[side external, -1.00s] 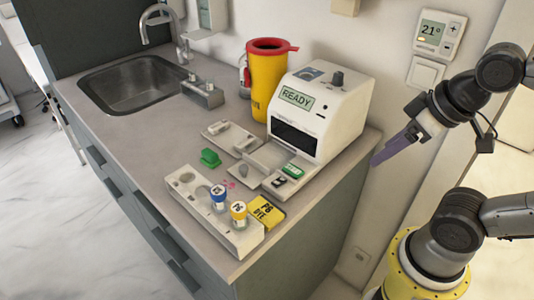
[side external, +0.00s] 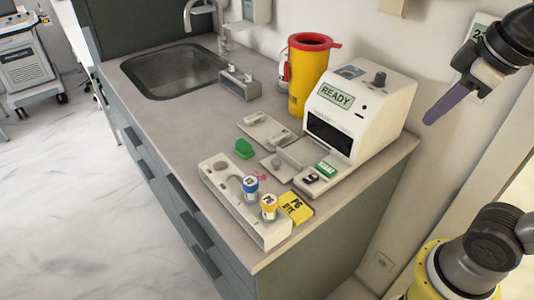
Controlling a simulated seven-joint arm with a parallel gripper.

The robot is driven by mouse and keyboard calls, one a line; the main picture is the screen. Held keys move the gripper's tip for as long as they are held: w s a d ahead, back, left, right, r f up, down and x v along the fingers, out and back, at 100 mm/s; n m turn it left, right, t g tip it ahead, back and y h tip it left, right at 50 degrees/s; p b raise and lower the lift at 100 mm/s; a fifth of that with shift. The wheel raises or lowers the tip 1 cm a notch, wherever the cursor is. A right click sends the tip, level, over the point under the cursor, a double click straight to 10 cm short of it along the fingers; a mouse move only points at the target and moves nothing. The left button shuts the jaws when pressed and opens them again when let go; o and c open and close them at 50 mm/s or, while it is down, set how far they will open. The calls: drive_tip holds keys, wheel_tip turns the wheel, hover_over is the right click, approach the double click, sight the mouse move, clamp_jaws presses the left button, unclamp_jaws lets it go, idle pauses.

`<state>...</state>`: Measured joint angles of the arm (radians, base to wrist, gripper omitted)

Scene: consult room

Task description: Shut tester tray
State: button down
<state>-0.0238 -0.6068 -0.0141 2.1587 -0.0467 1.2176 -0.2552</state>
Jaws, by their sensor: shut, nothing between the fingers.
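The white tester (side external: 362,115) stands on the counter with READY on its screen. Its front slot is dark and open. A pale tray (side external: 296,152) sticks out from under the slot, so it is open. A green label (side external: 326,168) and a dark item (side external: 312,178) lie at its right end; the details are too small to tell. My gripper (side external: 430,120) is at the upper right, with its purple fingers shut and empty. In the picture it is right of the tester, apart from it and the tray.
A white rack (side external: 222,193) holds a blue-capped vial (side external: 250,187) and a yellow-capped vial (side external: 268,205). A yellow box (side external: 296,207), green clip (side external: 243,148) and small pale tray (side external: 262,127) lie nearby. A yellow sharps bin (side external: 305,78) stands behind. The sink (side external: 172,72) is at left.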

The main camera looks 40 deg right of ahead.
drive_tip(key=w+a+r+n+g, duration=0.2)
drive_tip(key=w+r+n, duration=0.2)
drive_tip(key=w+r, duration=0.5)
drive_tip(key=w+a+f+n+g+h, duration=0.1)
drive_tip(key=w+a+f+n, duration=0.1)
drive_tip(key=w+a, duration=0.35)
drive_tip(key=w+a+f+n+g, duration=0.1)
drive_tip(key=w+a+f, duration=0.15)
drive_tip(key=w, duration=0.65)
drive_tip(key=w+a+f+n+g+h, duration=0.1)
drive_tip(key=w+a+f+n, duration=0.1)
drive_tip(key=w+a+f, duration=0.55)
drive_tip(key=g, duration=0.1)
approach(270, 170)
drive_tip(key=shift+h, duration=0.4)
drive_tip(key=a+f, duration=0.1)
drive_tip(key=w+a+f, duration=0.1)
drive_tip(key=a+f, duration=0.1)
drive_tip(key=shift+s+d+f, duration=0.25)
drive_tip(key=shift+s+d, duration=0.05)
drive_tip(key=shift+d, duration=0.3)
drive_tip(key=shift+s+d+f, duration=0.25)
drive_tip(key=shift+s+d, duration=0.05)
drive_tip(key=shift+d, duration=0.35)
drive_tip(key=shift+s+d+f, duration=0.15)
drive_tip(key=shift+s+d, duration=0.15)
drive_tip(key=shift+d, duration=0.25)
